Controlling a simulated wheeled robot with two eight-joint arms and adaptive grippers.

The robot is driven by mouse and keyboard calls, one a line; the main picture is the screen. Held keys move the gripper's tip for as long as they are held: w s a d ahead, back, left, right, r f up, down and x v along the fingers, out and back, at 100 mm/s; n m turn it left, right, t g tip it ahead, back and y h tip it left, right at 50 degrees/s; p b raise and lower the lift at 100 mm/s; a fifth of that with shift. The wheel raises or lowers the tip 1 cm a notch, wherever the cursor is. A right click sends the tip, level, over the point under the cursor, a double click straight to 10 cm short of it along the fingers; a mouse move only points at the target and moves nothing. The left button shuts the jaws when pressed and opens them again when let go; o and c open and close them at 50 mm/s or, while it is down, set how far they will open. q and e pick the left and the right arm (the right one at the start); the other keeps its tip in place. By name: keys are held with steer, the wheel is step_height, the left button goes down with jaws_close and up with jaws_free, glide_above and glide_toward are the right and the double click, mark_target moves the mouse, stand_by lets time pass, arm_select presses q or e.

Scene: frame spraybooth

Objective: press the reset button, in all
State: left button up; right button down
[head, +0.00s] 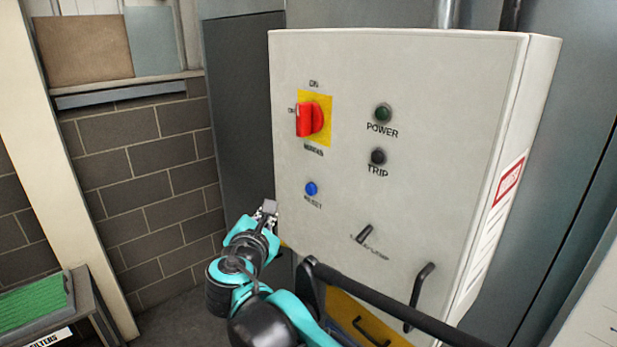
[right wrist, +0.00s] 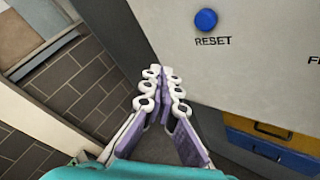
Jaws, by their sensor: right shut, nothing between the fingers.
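The blue reset button (head: 311,188) sits on the front of a light grey control cabinet (head: 400,75), with its label below it. It also shows at the upper right of the right wrist view (right wrist: 206,20), above the word RESET. My right gripper (head: 268,208) is below and to the left of the button, near the cabinet's left edge, and does not touch the button. In the right wrist view its fingers (right wrist: 163,88) are shut together with nothing between them. My left gripper is not in view.
The cabinet also carries a red rotary switch (head: 311,119) on a yellow plate, a dark green POWER lamp (head: 383,113), a dark TRIP lamp (head: 378,156), a small lever (head: 364,234) and a door handle (head: 419,297). A black rail (head: 390,308) crosses in front, low down.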

mark_target(311, 189)
steer(key=shift+a+r, duration=0.25)
steer(key=shift+r, duration=0.05)
steer(key=w+d, duration=0.5)
steer(key=d, duration=0.2)
steer(key=shift+w, duration=0.15)
steer(key=shift+d, duration=0.2)
stand_by(1.5)
steer(key=shift+w+d, duration=0.25)
steer(key=shift+w+d, duration=0.25)
steer(key=shift+d, duration=0.15)
stand_by(0.8)
steer(key=shift+a, duration=0.1)
steer(key=shift+s+a, duration=0.55)
steer(key=shift+a, duration=0.05)
